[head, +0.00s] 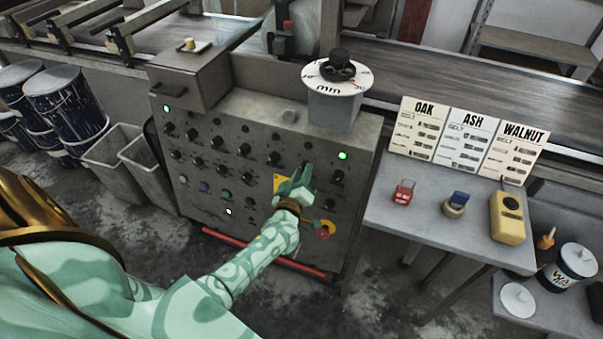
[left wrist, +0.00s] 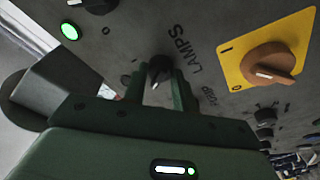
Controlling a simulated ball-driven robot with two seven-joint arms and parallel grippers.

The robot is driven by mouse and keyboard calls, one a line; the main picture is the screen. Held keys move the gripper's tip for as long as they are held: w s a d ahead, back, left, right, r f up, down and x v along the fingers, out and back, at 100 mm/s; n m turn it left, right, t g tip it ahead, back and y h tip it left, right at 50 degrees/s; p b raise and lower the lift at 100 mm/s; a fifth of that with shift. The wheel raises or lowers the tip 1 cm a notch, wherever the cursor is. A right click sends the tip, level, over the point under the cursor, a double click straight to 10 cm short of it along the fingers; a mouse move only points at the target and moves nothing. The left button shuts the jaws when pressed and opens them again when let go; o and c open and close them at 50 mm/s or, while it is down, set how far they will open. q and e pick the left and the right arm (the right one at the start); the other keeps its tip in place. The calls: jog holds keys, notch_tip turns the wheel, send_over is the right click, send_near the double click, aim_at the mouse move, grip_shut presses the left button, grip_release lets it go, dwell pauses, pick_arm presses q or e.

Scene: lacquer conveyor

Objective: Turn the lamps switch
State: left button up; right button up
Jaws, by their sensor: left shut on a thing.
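The lamps switch (left wrist: 157,70) is a small dark round knob with a pale pointer mark, next to the printed word LAMPS in the left wrist view. My left gripper (left wrist: 160,85) is shut on it, one finger on each side. In the head view my left gripper (head: 302,176) is at the right part of the grey control panel (head: 228,170) and hides the switch. My right gripper is in neither view.
A yellow plate with a brown rotary switch (left wrist: 270,64) sits close beside the lamps switch. Other black knobs and a lit green lamp (head: 343,155) surround the hand. A red button (head: 323,231) is below. A side table (head: 425,220) stands right.

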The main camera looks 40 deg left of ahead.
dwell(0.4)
pick_arm(q)
jog(key=o, duration=1)
jog(key=shift+c, duration=0.2)
jog(key=shift+s, duration=0.1)
jog(key=p+v, duration=0.3)
jog(key=v, duration=1.3)
